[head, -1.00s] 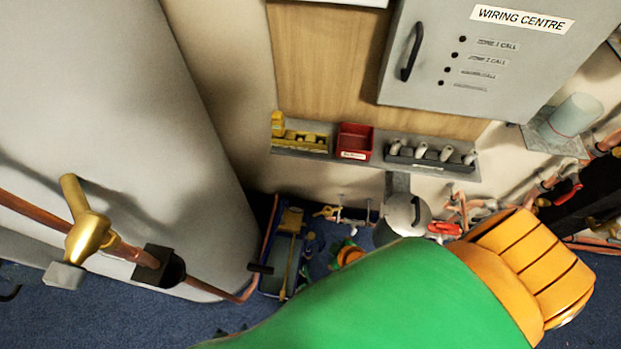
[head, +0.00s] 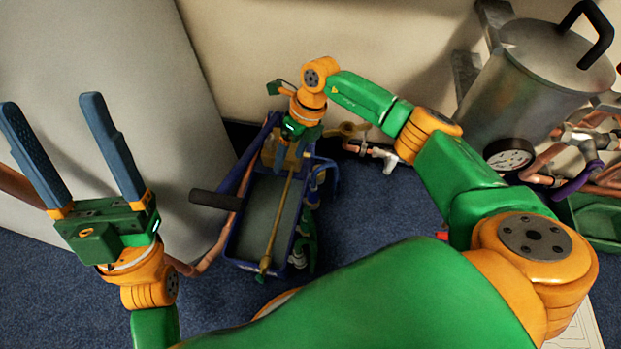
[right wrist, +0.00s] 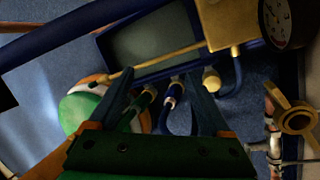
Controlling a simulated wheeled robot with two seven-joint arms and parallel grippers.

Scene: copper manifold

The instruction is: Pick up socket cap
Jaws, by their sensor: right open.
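I cannot make out a socket cap for certain in either view. My right gripper (head: 288,157) is over the far end of a blue-framed test pump (head: 231,235), partly hidden by its own wrist. In the right wrist view its dark fingers (right wrist: 165,92) are apart, with nothing seen held between them. Beyond the fingertips are blue and dark hoses (right wrist: 172,100) with pale metal ends, a small brass knob (right wrist: 211,79) and a brass block (right wrist: 225,20). My left gripper (head: 68,140) points up at the left, open and empty, away from the pump.
The pump has a brass rod (head: 282,215) across its tank and a black handle (head: 213,200). A brass fitting (head: 352,130) on pipework is by the wall. A steel pot (head: 525,85), gauge (head: 509,157) and green tray (head: 595,222) are at the right. Blue carpet (head: 375,215) lies between.

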